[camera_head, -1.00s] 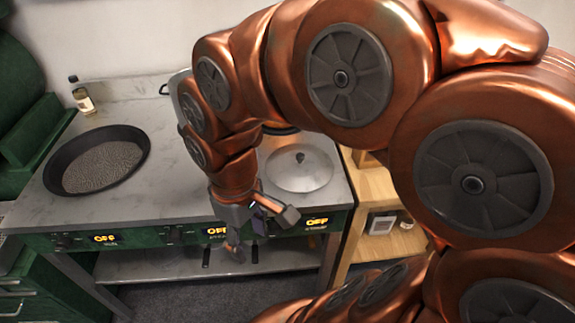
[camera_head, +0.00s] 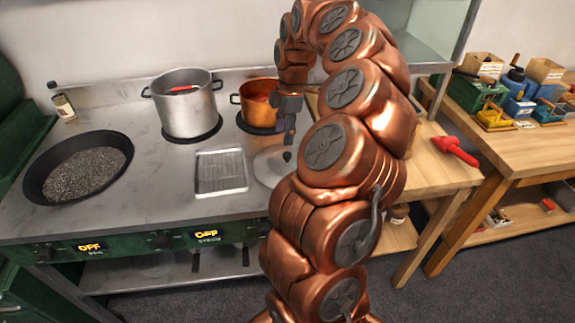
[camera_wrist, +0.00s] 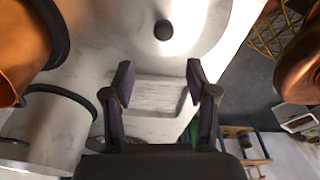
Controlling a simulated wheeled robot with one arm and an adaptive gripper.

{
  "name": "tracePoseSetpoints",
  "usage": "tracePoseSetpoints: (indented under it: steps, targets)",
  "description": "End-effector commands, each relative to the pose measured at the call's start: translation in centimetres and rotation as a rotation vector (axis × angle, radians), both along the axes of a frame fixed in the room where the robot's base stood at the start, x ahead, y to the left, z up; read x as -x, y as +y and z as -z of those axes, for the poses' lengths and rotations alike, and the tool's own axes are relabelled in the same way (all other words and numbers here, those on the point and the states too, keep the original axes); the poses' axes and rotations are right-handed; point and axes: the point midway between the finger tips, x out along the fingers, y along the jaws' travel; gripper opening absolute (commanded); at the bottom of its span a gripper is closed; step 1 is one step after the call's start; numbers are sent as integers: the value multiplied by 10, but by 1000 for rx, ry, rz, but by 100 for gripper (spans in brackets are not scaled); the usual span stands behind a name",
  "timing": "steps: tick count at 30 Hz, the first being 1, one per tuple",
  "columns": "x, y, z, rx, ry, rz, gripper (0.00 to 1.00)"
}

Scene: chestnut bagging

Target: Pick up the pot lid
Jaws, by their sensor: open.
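The pot lid (camera_head: 268,170), a round silvery disc with a dark knob (camera_head: 287,156), lies on the steel stove top, its right side hidden by my arm. In the wrist view the lid (camera_wrist: 198,28) is at the top, with the knob (camera_wrist: 163,30) beyond my fingertips. My gripper (camera_head: 288,138) points down above the lid, close over the knob. In the wrist view my gripper (camera_wrist: 159,80) has its two fingers spread wide with nothing between them.
A copper pot (camera_head: 253,104) stands just behind the lid, and a steel pot (camera_head: 187,110) further left. A rectangular rack (camera_head: 221,170) lies left of the lid. A dark pan (camera_head: 37,186) is at far left. A wooden table (camera_head: 440,172) adjoins on the right.

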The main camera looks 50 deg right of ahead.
Motion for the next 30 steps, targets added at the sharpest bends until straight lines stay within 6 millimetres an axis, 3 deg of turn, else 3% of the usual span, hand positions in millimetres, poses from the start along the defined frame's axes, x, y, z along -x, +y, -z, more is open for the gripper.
tracePoseSetpoints:
  steps: [5,20,30]
  targets:
    - [4,-12,11,3,5,-6,57]
    - [7,-7,43,0,7,-8,57]
    - [8,-3,80,1,3,-8,57]
